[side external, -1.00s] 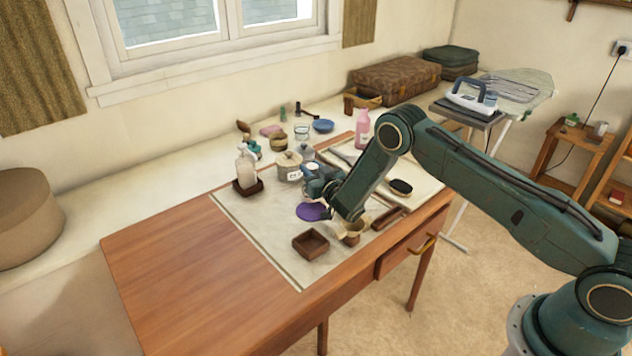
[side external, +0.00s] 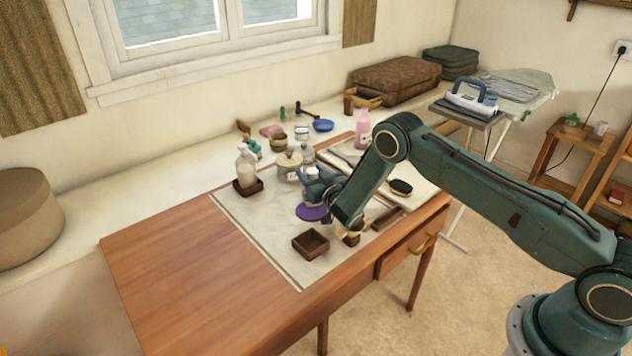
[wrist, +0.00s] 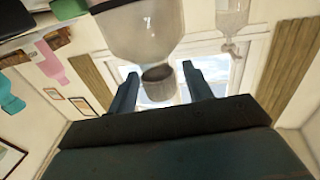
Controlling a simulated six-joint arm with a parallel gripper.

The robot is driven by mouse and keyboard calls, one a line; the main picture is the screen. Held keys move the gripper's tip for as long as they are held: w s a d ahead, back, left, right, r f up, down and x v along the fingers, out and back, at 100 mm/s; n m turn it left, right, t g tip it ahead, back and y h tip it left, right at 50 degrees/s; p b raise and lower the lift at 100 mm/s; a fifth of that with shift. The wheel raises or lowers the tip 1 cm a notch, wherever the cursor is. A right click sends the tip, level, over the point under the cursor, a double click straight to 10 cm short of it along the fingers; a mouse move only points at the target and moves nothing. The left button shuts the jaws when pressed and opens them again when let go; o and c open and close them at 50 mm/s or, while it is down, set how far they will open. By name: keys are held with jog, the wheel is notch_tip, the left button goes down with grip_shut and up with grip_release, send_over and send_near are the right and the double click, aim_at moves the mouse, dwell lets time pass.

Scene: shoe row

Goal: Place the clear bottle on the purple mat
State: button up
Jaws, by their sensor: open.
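The clear bottle (wrist: 143,25) hangs upside down at the top of the inverted wrist view. Its grey cap (wrist: 158,83) shows between my two fingers. In the side view the clear bottle (side external: 307,153) appears as a small greyish shape behind my gripper, beside the lidded pot. My gripper (side external: 313,177) is open, low over the table's back part; its fingers show in the wrist view (wrist: 160,88) on either side of the cap. I cannot tell whether they touch it. The round purple mat (side external: 310,212) lies in front of my gripper, partly covered by my arm.
A pump bottle (side external: 246,166) stands in a wooden tray at left, near the lidded pot (side external: 288,168). An empty wooden box (side external: 311,243) sits in front, a black-topped brush (side external: 400,188) at right, and a pink bottle (side external: 362,130) behind. The table's left part is clear.

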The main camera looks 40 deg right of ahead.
jog(key=shift+r, duration=0.15)
jog(key=shift+s+a, duration=0.15)
jog(key=shift+s, duration=0.55)
jog(key=shift+s+a, duration=0.15)
jog(key=shift+s, duration=0.55)
notch_tip(320, 180, up, 7)
